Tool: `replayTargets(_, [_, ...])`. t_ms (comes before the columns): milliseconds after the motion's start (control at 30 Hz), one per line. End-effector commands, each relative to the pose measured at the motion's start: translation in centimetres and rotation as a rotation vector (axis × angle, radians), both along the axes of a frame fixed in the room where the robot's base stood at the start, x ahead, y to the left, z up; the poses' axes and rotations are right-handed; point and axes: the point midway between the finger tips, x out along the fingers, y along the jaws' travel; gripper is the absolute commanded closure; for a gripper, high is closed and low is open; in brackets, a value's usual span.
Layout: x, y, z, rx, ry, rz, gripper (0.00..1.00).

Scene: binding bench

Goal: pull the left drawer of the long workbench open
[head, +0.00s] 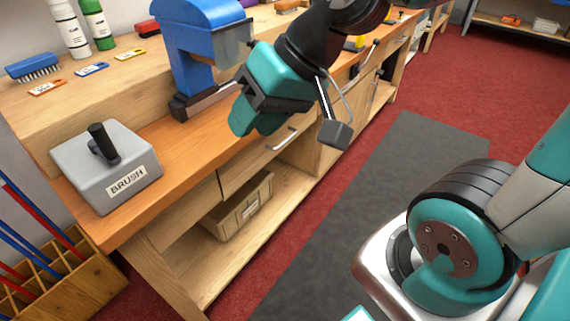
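The long workbench (185,135) runs from the lower left to the upper right, with an orange-brown wooden top. Its left drawer (238,172) has a pale wood front below the top edge and looks shut, flush with the frame. The drawer's silver bar handle (283,139) shows just below my gripper. My gripper (245,122), teal and black, hangs in front of the bench's front edge, up and left of the handle in the picture. It looks apart from the handle. Its fingertips are not clearly visible, so I cannot tell whether it is open.
A grey box marked BRUSH (107,168) stands on the bench's left end. A blue press (195,50) stands behind my gripper. A wooden crate (238,208) sits on the lower shelf. A rack (62,280) stands lower left.

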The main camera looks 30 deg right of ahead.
Motion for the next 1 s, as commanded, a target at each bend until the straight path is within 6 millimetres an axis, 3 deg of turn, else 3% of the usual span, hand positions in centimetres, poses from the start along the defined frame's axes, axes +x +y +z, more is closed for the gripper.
replayTargets(33, [1.1, -0.8, -4.2, 0.034, -0.013, -0.077, 0.63])
replayTargets(367, [7.4, -6.6, -15.1, 0.298, -0.133, -0.555, 0.63])
replayTargets(600, [10.5, -12.8, -22.6, 0.513, -0.246, -0.883, 0.63])
replayTargets(800, [11.5, -18.5, -27.8, 0.693, -0.356, -1.116, 0.63])
replayTargets(1000, [11.4, -22.3, -30.3, 0.817, -0.440, -1.252, 0.63])
